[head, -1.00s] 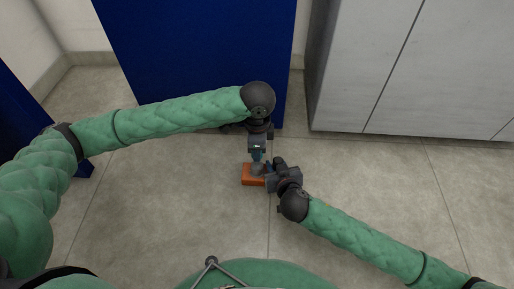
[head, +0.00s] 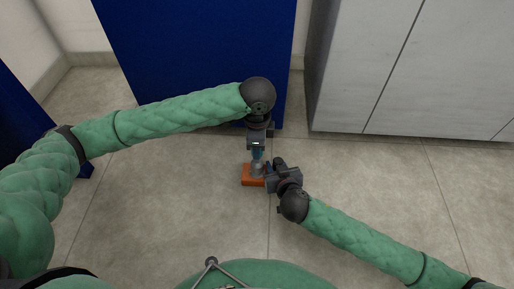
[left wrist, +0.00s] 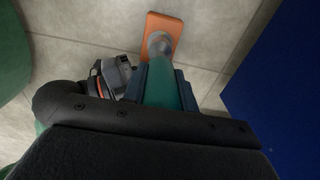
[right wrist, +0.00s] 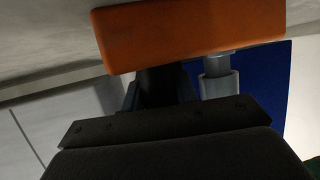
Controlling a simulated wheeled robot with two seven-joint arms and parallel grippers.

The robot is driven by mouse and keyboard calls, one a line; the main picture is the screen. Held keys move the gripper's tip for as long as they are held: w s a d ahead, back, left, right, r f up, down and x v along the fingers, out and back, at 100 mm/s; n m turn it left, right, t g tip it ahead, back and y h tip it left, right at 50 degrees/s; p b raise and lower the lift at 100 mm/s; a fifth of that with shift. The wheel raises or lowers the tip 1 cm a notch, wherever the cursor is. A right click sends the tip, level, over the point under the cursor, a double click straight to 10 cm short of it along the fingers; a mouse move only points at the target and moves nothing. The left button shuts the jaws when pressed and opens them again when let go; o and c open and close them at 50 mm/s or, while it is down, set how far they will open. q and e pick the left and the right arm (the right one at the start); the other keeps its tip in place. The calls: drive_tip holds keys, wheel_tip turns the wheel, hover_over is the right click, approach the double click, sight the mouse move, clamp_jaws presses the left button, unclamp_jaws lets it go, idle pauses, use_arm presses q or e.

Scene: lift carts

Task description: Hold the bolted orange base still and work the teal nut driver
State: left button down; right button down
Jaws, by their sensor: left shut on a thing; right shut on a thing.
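The driver's silver socket (right wrist: 219,86) stands over the base, with a narrower bright piece between socket and base in the right wrist view. The orange base also spans the top of the right wrist view (right wrist: 190,32). My right gripper (head: 271,174) is shut at the base's right side. Its fingertips are partly hidden behind the orange block in the right wrist view.
A blue panel (head: 200,50) stands just behind my left gripper. A grey cabinet (head: 400,70) stands at the back right. The tiled floor (head: 170,200) around the base is clear. My two grippers are close together.

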use_arm(q)
drive_tip(key=shift+r, duration=2.75)
drive_tip(key=n, duration=1.2)
use_arm(e)
drive_tip(key=c, duration=1)
unclamp_jaws()
drive_tip(key=v, duration=1.2)
